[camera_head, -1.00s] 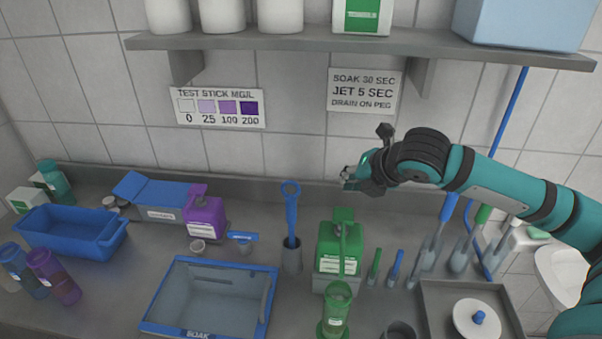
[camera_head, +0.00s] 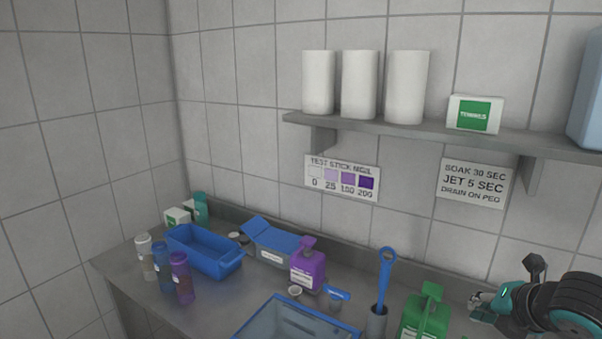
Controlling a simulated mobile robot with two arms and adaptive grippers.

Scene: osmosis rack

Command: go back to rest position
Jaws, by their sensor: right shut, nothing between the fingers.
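My right gripper (camera_head: 482,304) is at the lower right edge of the head view, its teal and black wrist partly cut off by the frame. It is shut with nothing seen in it. It is above the steel counter, just right of the green pump bottle (camera_head: 426,316) and apart from it as far as I can tell. My left gripper is not in view.
The steel counter (camera_head: 165,304) holds a blue tub (camera_head: 203,251), a purple pump bottle (camera_head: 308,270), a blue-rimmed soak basin (camera_head: 262,322) and a blue tool in a holder (camera_head: 376,325). A wall shelf (camera_head: 420,129) with white rolls (camera_head: 359,85) is above.

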